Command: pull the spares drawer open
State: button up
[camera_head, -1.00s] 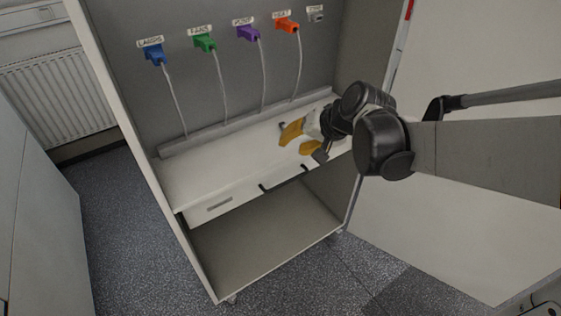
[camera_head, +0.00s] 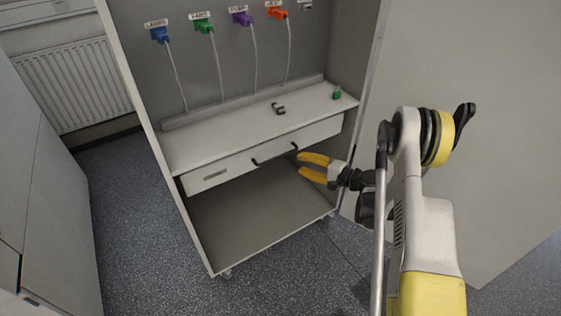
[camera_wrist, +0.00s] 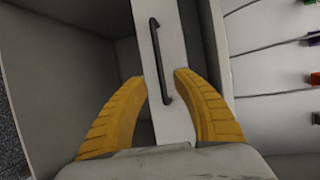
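The drawer (camera_head: 230,171) is a pale front panel under the shelf of the cabinet and looks shut. It carries a dark bar handle (camera_head: 256,163) and a small label plate (camera_head: 215,175) at its left. My gripper (camera_head: 300,163) has yellow ribbed fingers and is open and empty, near the right end of the drawer front. In the wrist view the handle (camera_wrist: 154,48) runs up the drawer front (camera_wrist: 174,45). One end of it shows between my open fingertips (camera_wrist: 158,77), with a gap on both sides. The depth between fingers and handle is hard to tell.
A dark hook-shaped piece (camera_head: 278,108) and a small green piece (camera_head: 337,93) lie on the shelf (camera_head: 225,130). Coloured plugs with cables hang on the back panel. The compartment below the drawer (camera_head: 255,215) is empty. The cabinet's right side wall is close to my arm.

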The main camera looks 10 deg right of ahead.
aim_at(279, 156)
jog(key=b+x, duration=0.3)
jog(key=x, duration=0.8)
jog(key=shift+s+f, duration=0.1)
grip_shut()
